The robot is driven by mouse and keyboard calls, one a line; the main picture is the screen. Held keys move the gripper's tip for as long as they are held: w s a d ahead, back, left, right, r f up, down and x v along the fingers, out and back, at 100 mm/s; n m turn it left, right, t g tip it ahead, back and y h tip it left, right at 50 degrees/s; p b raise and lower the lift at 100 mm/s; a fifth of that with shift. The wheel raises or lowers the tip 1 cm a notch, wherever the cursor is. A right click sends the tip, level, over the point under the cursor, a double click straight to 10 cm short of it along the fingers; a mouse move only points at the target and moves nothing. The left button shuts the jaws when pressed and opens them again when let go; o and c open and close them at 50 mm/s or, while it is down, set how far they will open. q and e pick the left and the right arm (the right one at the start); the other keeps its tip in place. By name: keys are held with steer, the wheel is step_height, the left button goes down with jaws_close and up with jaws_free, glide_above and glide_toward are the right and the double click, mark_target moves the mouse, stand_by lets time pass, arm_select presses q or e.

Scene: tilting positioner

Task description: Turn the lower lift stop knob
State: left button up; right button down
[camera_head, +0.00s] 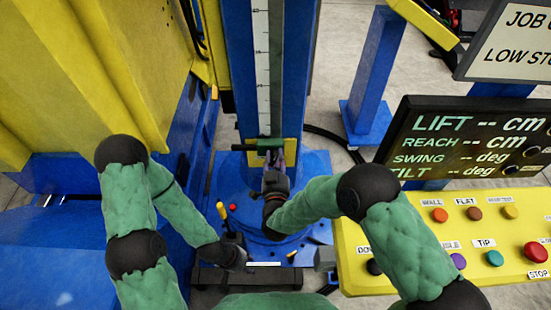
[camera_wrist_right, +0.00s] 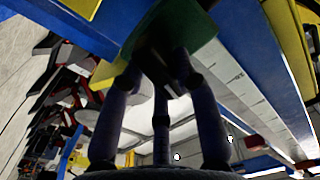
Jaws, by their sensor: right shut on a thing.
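The lower lift stop is a green block (camera_head: 270,144) on the blue column, at the bottom of a white scale. My right gripper (camera_head: 275,160) is right at its near face, and its fingers hide the knob in the head view. In the right wrist view the fingers (camera_wrist_right: 165,75) reach up to a dark part, apparently the knob, under the green block (camera_wrist_right: 188,28), and are shut on it. My left gripper (camera_head: 243,262) is low at the front, over a dark tray, away from the stop; its fingers are too small and dark to read.
A yellow button panel (camera_head: 400,225) and a dark display (camera_head: 470,140) stand at the right. A yellow-handled tool (camera_head: 221,210) stands upright near the left arm. A large yellow and blue machine body (camera_head: 60,60) fills the left. The blue column (camera_head: 243,60) rises in the middle.

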steer(key=n, duration=0.5)
steer(key=shift+a+r+n+p, duration=0.15)
steer(key=shift+n+p, duration=0.15)
steer(key=shift+p, duration=0.1)
steer(key=n+p, duration=0.1)
steer(key=n, duration=0.4)
steer(key=shift+a, duration=0.2)
steer(key=n+p, duration=0.1)
steer(key=n, duration=0.4)
steer(key=shift+a+n, duration=0.15)
steer(key=shift+n, duration=0.25)
steer(key=n+p, duration=0.1)
steer(key=n, duration=0.3)
steer(key=shift+a+n, duration=0.15)
steer(key=shift+n, duration=0.15)
steer(key=c, duration=0.9)
jaws_free()
steer(key=shift+c, duration=0.2)
